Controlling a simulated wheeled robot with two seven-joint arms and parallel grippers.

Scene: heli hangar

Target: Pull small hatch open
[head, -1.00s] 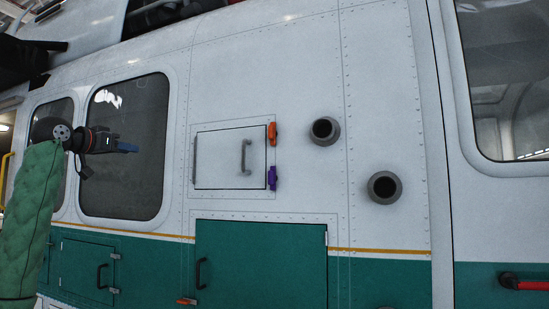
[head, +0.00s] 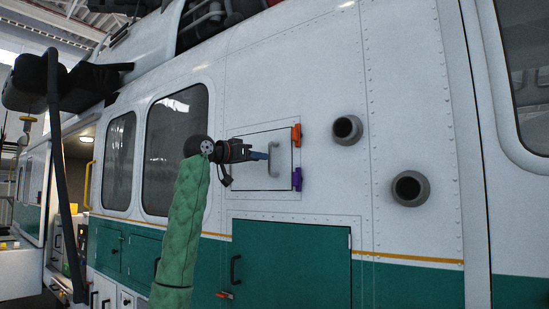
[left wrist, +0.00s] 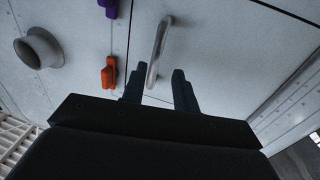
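The small hatch (head: 285,183) is a white square panel in the helicopter's side, and it looks shut. Its grey bar handle (head: 274,159) stands upright near the right side. An orange latch (head: 296,135) and a purple latch (head: 297,179) sit on its right edge. My left gripper (head: 264,156) is just left of the handle in the head view. In the left wrist view its two dark fingers (left wrist: 157,92) are apart, and the handle (left wrist: 158,50) reaches down into the gap between them. I cannot tell whether they touch it. My right gripper is not in view.
Two grey round ports (head: 347,130) (head: 411,188) stick out right of the hatch. A larger green door (head: 290,265) lies below it. A dark vertical bar (head: 62,170) and open cabin area are at the far left.

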